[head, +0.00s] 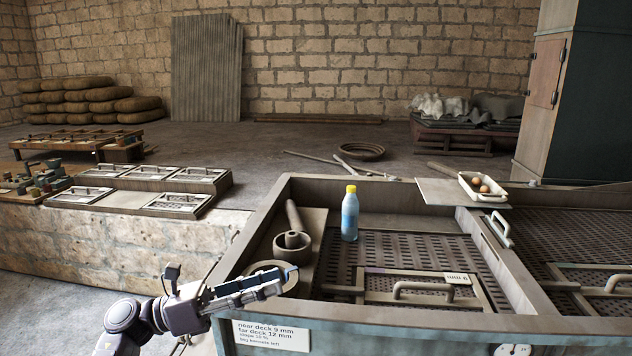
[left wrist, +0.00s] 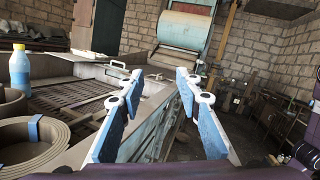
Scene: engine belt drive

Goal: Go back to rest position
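My left gripper (head: 284,281) comes in from the lower left in the head view. It is over the near left corner of the deck frame (head: 398,315), in front of a round coil (head: 262,268). In the left wrist view, the left gripper (left wrist: 160,82) has its two blue-padded fingers spread apart, with nothing between them. The coil (left wrist: 30,142) shows there at the lower left, beside the fingers. My right gripper is in neither view.
A blue bottle with a yellow cap (head: 350,214) stands on the deck. A hatch with a handle (head: 420,288) lies near the front. A tray of round brown things (head: 483,187) sits on a board at the right. Open floor (head: 270,150) lies behind.

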